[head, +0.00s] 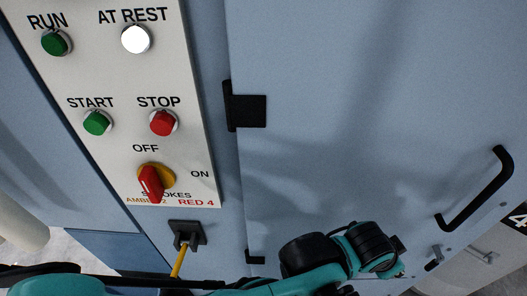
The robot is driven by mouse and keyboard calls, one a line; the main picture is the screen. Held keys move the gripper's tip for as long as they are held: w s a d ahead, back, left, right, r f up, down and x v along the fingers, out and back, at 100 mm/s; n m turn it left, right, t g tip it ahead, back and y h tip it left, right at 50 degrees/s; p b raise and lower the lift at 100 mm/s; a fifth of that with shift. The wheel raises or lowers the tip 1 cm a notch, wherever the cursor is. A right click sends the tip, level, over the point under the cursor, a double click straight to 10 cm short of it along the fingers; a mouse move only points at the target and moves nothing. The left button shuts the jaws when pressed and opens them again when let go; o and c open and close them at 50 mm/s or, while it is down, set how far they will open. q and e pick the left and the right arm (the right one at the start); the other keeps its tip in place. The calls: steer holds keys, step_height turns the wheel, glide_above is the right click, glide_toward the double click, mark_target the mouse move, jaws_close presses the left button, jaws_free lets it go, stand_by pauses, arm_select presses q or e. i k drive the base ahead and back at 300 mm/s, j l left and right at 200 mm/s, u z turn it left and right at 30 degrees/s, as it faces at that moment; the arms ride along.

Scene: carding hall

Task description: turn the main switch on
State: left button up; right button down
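The main switch (152,184) is a red rotary handle on a round yellow plate, low on the white control panel in the head view. OFF is printed above it and ON to its right. Its handle stands roughly upright in the picture, lined up closer with OFF than with ON. Teal and black links of my arms cross the bottom of the view, below the panel. No gripper fingers show, so I cannot tell what either gripper holds. Nothing touches the switch.
Above the switch are a green START button (96,123), a red STOP button (163,123), a green RUN lamp (55,43) and a lit white AT REST lamp (135,39). A black socket (187,235) with a yellow cable sits below. A black door handle (478,190) juts out right.

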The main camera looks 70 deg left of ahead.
mark_target(152, 185)
steer(key=l+u, duration=0.15)
steer(key=u, duration=0.3)
steer(key=l+u, duration=0.1)
steer(key=u, duration=0.35)
steer(key=k+l+u, duration=0.1)
steer(key=u, duration=0.4)
steer(key=k+l+u, duration=0.1)
steer(key=u, duration=0.35)
steer(key=j+u, duration=0.1)
steer(key=u, duration=1.3)
